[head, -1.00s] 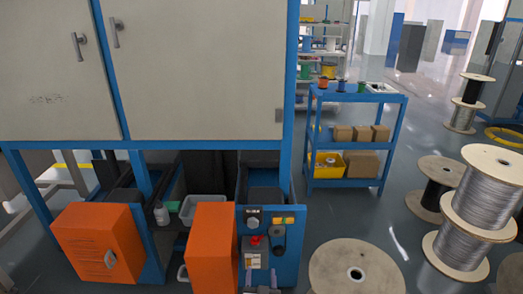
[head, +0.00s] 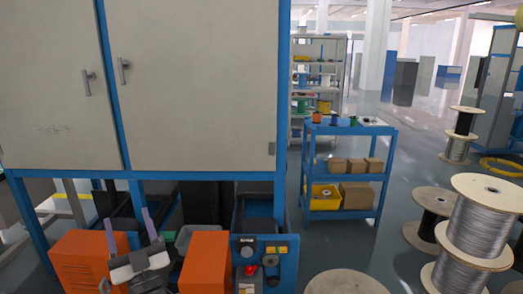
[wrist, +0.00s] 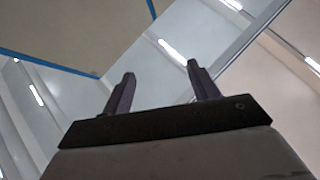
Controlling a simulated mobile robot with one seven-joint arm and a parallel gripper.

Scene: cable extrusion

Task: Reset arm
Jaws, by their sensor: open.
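My gripper (head: 127,218) is in the lower left of the head view, with its two purple-grey fingers pointing up. It is raised in front of the lower part of the blue-framed machine and stands before the orange boxes. The fingers are apart with nothing between them. The wrist view also shows my gripper (wrist: 161,70) open and empty, against ceiling lights and a pale panel with a blue edge.
The machine's pale cabinet doors (head: 200,85) fill the upper left. An orange box (head: 205,262) and a control panel with a red button (head: 272,260) stand low in front. A blue shelf cart (head: 345,150) and wire spools (head: 480,225) are at right.

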